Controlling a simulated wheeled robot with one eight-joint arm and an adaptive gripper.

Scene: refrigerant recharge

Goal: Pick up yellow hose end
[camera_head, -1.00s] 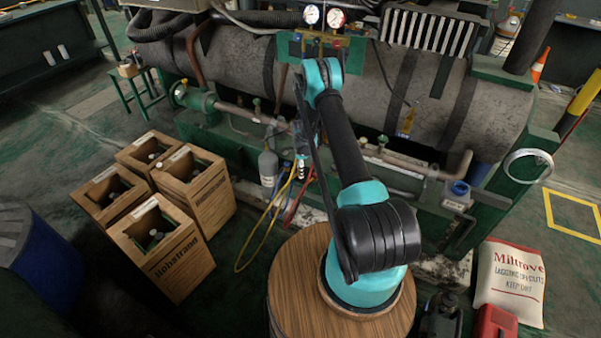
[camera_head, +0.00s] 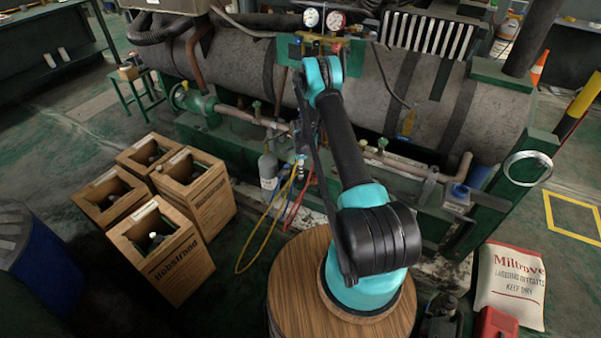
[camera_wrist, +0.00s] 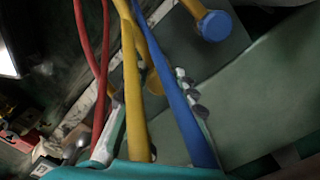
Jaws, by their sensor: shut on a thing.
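The yellow hose (camera_head: 262,232) hangs in a loop below my gripper in the head view. In the wrist view, the yellow hose (camera_wrist: 133,85) runs down between the fingers of my gripper (camera_wrist: 152,118), which is shut on its end. The end itself is mostly hidden. My gripper is small and partly hidden by my arm in the head view, in front of the green machine frame. The blue hose (camera_wrist: 172,85) passes close to the right of the yellow one, and the red hose (camera_wrist: 101,70) to its left.
A grey cylinder (camera_head: 268,172) stands just left of my gripper. Gauges (camera_head: 312,18) sit above on a green panel. A large grey tank (camera_head: 240,72) lies behind. Wooden crates (camera_head: 168,262) stand at left, a white sack (camera_head: 508,280) at right.

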